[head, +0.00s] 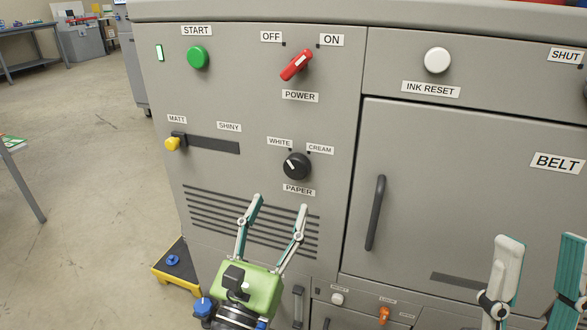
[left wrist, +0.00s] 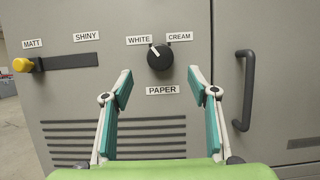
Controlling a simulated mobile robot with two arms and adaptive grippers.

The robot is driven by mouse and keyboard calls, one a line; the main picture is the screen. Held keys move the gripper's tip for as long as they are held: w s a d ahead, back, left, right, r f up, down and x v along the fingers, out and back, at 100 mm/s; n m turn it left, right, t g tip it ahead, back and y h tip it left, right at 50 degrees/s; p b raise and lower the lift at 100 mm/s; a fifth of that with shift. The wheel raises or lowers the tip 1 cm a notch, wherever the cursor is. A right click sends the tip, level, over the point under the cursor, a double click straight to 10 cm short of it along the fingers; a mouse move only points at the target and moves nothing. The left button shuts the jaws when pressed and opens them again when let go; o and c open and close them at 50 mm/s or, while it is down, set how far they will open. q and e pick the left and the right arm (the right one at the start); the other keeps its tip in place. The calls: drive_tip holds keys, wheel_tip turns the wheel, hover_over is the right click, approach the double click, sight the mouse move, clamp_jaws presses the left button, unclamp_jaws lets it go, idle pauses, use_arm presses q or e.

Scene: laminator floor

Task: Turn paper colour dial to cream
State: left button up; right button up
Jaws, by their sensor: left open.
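The black round paper dial (head: 297,166) is on the grey machine panel, above the PAPER label (head: 299,189). Its white mark points up and left, towards the WHITE label (head: 279,142); the CREAM label (head: 320,149) is at its upper right. The dial also shows in the left wrist view (left wrist: 160,58), its mark on the WHITE side. My left gripper (head: 281,203) is open and empty, below the dial in the head view. In the left wrist view its fingertips (left wrist: 160,73) are spread either side of the dial's lower part, apparently not touching it. My right gripper (head: 540,240) is open at lower right, partly cut off.
A yellow slider (head: 172,144) sits at the MATT end of its slot. A red power switch (head: 297,65) and green start button (head: 198,57) are higher up. A dark door handle (head: 375,213) stands out right of the dial.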

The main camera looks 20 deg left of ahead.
sight(294, 169)
use_arm(q)
drive_tip(key=p+x, duration=0.1)
drive_tip(key=x, duration=0.7)
drive_tip(key=shift+r, duration=0.1)
drive_tip(key=shift+p+x, duration=0.3)
drive_tip(key=shift+x, duration=0.55)
use_arm(e)
drive_tip(key=w+a+f+g+h, duration=0.1)
drive_tip(key=w+f+g+h, duration=0.1)
drive_tip(key=w+f+g, duration=0.3)
drive_tip(key=w, duration=0.3)
drive_tip(key=shift+a+f, duration=0.25)
drive_tip(key=shift+f, duration=0.1)
use_arm(q)
drive_tip(key=c, duration=1.1)
